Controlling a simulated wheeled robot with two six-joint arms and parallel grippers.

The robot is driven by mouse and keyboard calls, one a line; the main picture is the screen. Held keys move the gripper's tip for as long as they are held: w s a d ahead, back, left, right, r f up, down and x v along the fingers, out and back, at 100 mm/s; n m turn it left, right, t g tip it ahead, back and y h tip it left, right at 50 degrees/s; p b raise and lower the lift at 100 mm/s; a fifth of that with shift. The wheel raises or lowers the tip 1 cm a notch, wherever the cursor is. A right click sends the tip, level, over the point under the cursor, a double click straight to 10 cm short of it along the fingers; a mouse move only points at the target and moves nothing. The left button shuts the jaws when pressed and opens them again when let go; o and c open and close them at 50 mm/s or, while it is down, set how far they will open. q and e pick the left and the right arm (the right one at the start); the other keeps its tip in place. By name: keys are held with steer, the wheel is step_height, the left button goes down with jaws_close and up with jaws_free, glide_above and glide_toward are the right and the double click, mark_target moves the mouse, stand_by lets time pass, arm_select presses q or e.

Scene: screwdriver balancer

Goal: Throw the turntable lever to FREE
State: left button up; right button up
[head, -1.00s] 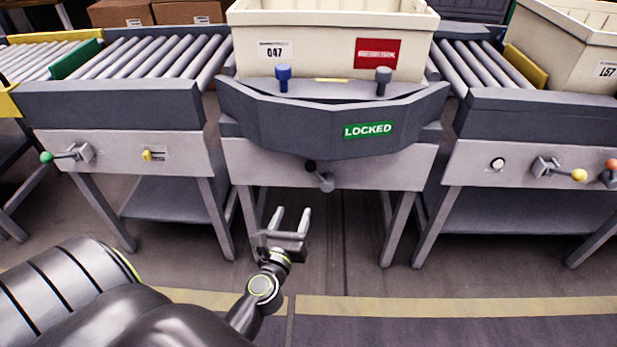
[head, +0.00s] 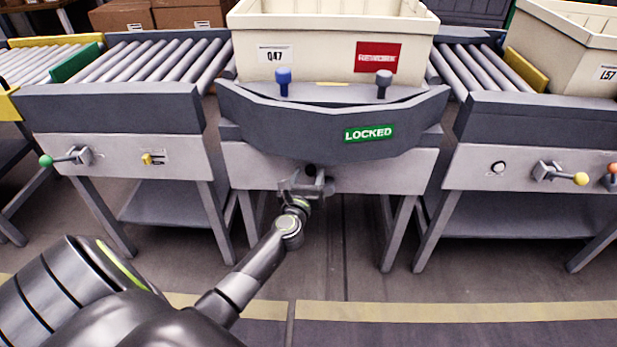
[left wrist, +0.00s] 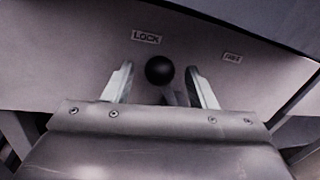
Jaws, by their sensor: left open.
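The turntable lever has a black ball knob (left wrist: 159,70), which shows in the left wrist view between my two fingers. In the head view the knob (head: 310,170) shows just above my left gripper (head: 306,183), at the front panel below the turntable. My left gripper (left wrist: 165,85) is open, with one finger on each side of the knob and visible gaps. A LOCK label (left wrist: 146,37) is above left of the knob, and a fainter label (left wrist: 232,58) is to its right. The turntable sign (head: 369,133) reads LOCKED in green. My right gripper is out of view.
The left one has a green-knobbed lever (head: 66,158); the right one has a yellow-knobbed lever (head: 560,174).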

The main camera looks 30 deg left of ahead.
arm_select(q)
jaws_close()
stand_by(0.4)
